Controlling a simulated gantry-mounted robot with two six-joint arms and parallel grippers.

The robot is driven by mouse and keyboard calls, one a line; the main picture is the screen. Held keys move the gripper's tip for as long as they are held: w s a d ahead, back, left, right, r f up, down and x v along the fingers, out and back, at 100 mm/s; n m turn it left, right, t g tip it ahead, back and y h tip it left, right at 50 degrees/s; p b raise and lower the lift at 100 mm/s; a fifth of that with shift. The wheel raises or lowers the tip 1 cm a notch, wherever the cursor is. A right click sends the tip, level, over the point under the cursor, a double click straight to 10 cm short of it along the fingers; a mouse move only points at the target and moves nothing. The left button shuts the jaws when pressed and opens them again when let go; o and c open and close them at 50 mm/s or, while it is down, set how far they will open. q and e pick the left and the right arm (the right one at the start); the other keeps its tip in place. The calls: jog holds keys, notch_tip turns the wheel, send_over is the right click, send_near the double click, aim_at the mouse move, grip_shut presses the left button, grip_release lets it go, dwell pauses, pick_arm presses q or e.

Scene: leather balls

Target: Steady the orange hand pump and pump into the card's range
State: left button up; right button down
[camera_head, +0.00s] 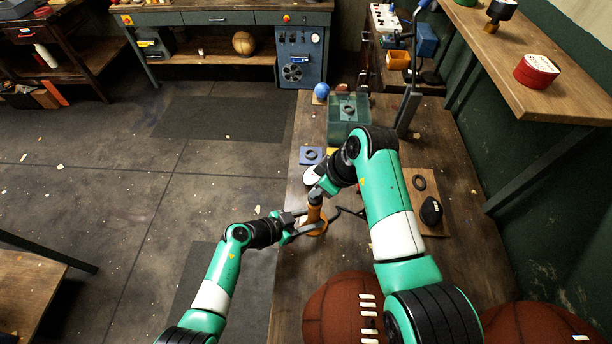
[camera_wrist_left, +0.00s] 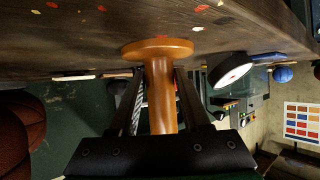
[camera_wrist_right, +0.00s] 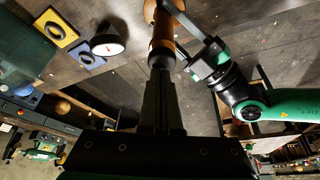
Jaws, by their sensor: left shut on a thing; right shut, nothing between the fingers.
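The orange hand pump (camera_head: 314,217) stands upright on the bench, its round base flat on the wood. My left gripper (camera_head: 308,226) is shut around the pump's body from the left; the left wrist view shows the orange shaft (camera_wrist_left: 161,90) between its fingers. My right gripper (camera_head: 317,194) is shut and empty, above the pump. In the right wrist view its tips (camera_wrist_right: 160,76) are at the pump's dark top end (camera_wrist_right: 161,56); I cannot tell whether they touch. A white-faced gauge (camera_wrist_right: 108,42) lies beside the pump and also shows in the left wrist view (camera_wrist_left: 231,71). Its reading is too small to tell.
Brown laced balls (camera_head: 342,308) sit at the near end. A green bin (camera_head: 346,130) stands farther back. A blue tile with a ring (camera_head: 311,155) lies past the gauge. A wooden board (camera_head: 421,178) with dark pieces lies right. My right arm covers the bench middle.

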jog(key=shift+r, duration=3.5)
pick_arm(q)
jog(key=o, duration=1.1)
jog(key=shift+c, duration=0.2)
pick_arm(e)
notch_tip(320, 180, up, 7)
pick_arm(q)
jog(key=v, duration=1.2)
jog(key=shift+s, duration=0.1)
pick_arm(e)
jog(key=shift+s, duration=0.1)
